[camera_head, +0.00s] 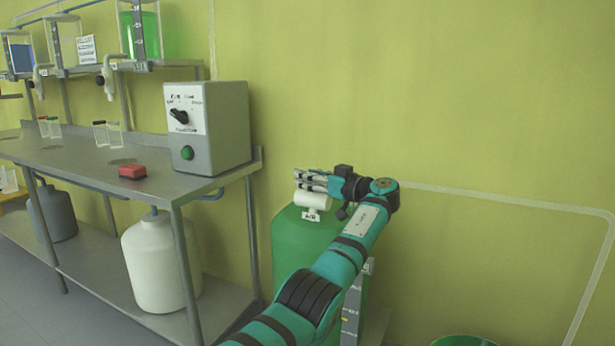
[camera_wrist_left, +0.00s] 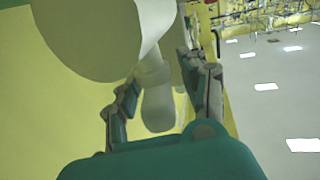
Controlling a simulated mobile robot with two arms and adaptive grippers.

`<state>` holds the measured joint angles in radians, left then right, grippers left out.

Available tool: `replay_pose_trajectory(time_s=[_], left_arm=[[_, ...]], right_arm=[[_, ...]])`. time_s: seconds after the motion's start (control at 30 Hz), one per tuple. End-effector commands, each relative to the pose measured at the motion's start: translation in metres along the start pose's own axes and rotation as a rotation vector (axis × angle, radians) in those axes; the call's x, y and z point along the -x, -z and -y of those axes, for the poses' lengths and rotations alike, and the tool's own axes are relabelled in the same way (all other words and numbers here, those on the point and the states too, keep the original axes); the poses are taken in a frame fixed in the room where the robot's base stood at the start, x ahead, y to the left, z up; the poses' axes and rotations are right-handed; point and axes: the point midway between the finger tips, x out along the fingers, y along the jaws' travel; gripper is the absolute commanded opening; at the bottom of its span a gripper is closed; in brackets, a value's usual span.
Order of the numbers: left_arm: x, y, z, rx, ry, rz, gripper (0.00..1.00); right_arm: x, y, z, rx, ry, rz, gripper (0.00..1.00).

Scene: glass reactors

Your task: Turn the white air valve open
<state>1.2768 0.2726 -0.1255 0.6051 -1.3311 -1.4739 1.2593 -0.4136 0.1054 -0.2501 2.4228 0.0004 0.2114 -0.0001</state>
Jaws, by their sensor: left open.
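The white air valve (camera_head: 314,199) sits on top of a green tank (camera_head: 295,240), with a small label reading roughly "AIR" below it. My left gripper (camera_head: 312,180) is at the valve, just above and behind it in the head view, pointing left. In the left wrist view, the pale valve handle (camera_wrist_left: 158,105) lies between the two fingers of the left gripper (camera_wrist_left: 163,100), which are open with gaps on both sides. My right gripper is in neither view.
A metal bench (camera_head: 75,155) on the left carries a grey control box (camera_head: 225,125), a red block (camera_head: 132,172) and small glass vessels. A white jug (camera_head: 160,260) stands on its lower shelf. A yellow-green wall is close behind the tank. A green round rim (camera_head: 464,341) shows at the bottom right.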

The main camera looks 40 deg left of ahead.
Motion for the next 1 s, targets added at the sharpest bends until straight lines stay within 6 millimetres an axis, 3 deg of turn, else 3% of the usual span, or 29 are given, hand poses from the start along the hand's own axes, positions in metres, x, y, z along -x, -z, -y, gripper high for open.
replay_pose_trajectory(time_s=[0.5, 0.7, 0.93, 1.0], left_arm=[[0.098, 0.000, -0.001, 0.001, -0.002, 0.000, 0.44], [0.112, 0.000, 0.000, 0.001, -0.001, 0.000, 0.44], [0.113, 0.000, 0.000, 0.001, 0.000, -0.001, 0.44], [0.113, 0.000, 0.000, 0.001, -0.001, 0.000, 0.51]], right_arm=[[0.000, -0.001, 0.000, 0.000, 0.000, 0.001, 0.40], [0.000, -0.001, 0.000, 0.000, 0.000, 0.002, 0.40], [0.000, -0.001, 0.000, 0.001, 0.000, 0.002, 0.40], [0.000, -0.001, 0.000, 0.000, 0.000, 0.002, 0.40]])
